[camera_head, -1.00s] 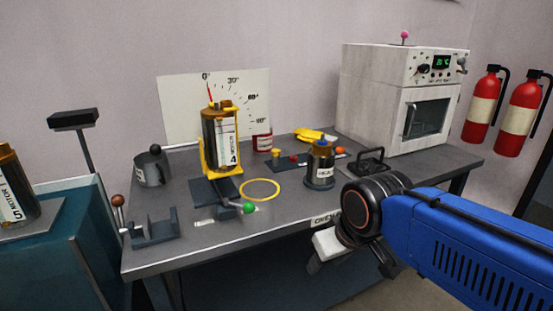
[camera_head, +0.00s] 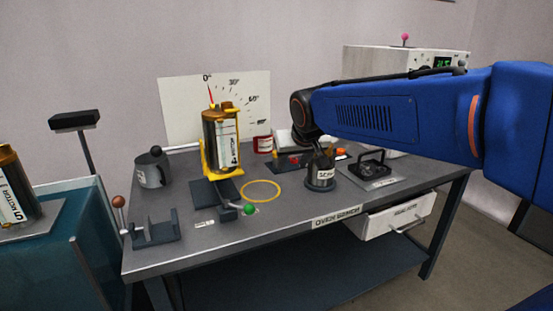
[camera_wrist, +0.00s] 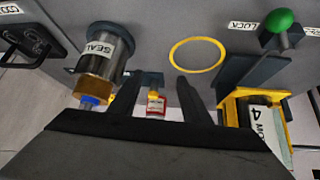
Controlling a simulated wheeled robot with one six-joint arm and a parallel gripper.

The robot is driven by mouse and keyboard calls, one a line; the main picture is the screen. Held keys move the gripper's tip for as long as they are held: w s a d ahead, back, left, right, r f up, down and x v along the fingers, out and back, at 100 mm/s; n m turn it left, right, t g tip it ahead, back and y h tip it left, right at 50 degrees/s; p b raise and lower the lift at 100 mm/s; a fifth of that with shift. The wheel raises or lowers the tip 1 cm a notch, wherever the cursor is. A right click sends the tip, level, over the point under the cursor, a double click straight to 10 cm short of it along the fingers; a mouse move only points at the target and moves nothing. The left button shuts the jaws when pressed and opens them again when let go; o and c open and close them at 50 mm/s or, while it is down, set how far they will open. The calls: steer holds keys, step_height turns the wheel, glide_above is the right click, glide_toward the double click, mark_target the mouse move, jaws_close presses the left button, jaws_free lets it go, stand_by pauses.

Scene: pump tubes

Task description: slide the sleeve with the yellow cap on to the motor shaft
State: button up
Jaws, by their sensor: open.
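A small yellow cap, which I take to be the sleeve's, shows in the wrist view (camera_wrist: 153,94) between my fingers, in front of a red, white-labelled jar. Its sleeve body cannot be made out. My gripper (camera_wrist: 156,79) is open and empty, its two dark fingers on either side of the cap, apart from it. In the head view my arm reaches over the bench's right part and hides most of the gripper. Motor 4 (camera_head: 222,142) stands upright in a yellow cradle. It also shows at the wrist view's lower right (camera_wrist: 262,118). Its shaft is too small to make out.
The seal pot (camera_head: 321,174) stands close to the gripper, at left in the wrist view (camera_wrist: 101,60). A yellow ring (camera_head: 261,191) lies before the motor stand. A grey mug (camera_head: 152,169) is at left. The oven (camera_head: 385,58) stands behind my arm.

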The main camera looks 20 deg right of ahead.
steer(key=t, duration=0.1)
glide_toward(274, 152)
steer(key=s+v, duration=0.1)
steer(key=v, duration=0.3)
steer(key=w, duration=0.1)
steer(key=shift+m, duration=0.3)
steer(key=x, duration=1.2)
steer(key=shift+w+d+f, duration=0.15)
steer(key=shift+w+f, duration=0.05)
steer(key=shift+d+x, duration=0.2)
steer(key=shift+x, duration=1.15)
steer(key=shift+d+x, duration=0.2)
steer(key=shift+x, duration=1.1)
steer(key=shift+c, duration=0.6)
steer(key=c, duration=1)
